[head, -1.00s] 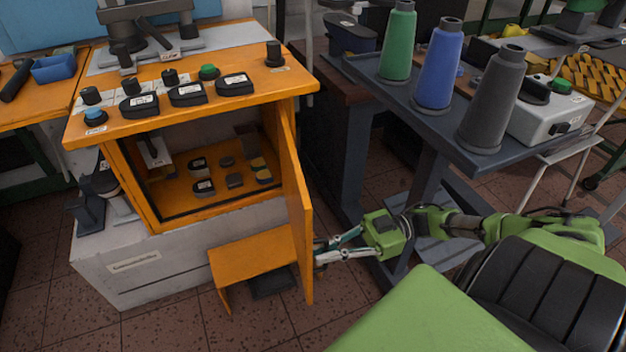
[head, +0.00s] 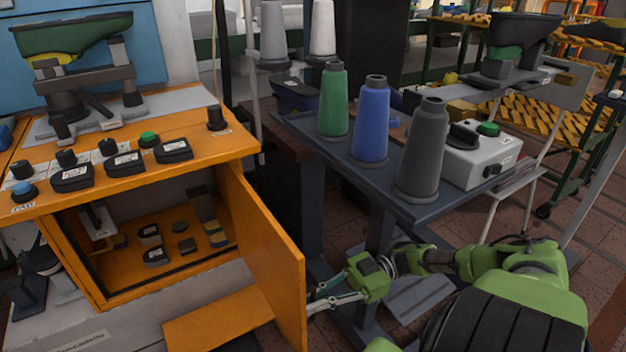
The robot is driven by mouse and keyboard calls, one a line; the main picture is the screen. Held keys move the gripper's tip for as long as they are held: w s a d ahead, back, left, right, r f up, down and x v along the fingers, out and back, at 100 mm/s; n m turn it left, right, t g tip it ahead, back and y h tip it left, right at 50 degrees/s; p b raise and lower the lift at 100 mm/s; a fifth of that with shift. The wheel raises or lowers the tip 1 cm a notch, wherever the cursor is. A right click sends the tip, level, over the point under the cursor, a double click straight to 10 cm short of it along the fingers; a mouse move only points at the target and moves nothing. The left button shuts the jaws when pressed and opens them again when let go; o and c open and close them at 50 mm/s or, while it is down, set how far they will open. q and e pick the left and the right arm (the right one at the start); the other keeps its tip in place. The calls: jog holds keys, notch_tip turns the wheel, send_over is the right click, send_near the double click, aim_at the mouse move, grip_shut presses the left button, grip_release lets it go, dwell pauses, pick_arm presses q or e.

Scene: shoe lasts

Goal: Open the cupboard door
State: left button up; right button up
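The orange cupboard (head: 88,262) stands at the left, with its front open and its inside showing. Its orange door (head: 268,258) is swung out wide on the right side, toward me. Several small dark parts lie on the cupboard's floor (head: 150,275). My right gripper (head: 312,304) is beside the outer face of the door, close to its free edge. Its two thin fingers look spread apart, with nothing seen between them. Whether a fingertip touches the door is hard to tell. My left gripper is out of the picture.
A dark blue table (head: 432,212) with green, blue (head: 371,125) and grey thread cones and a grey control box (head: 480,160) stands close above my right arm. An orange step (head: 218,318) juts out below the cupboard. Brick floor (head: 592,240) is free at the right.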

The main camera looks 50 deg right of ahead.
dwell(0.3)
jog(key=v, duration=1.2)
dwell(0.4)
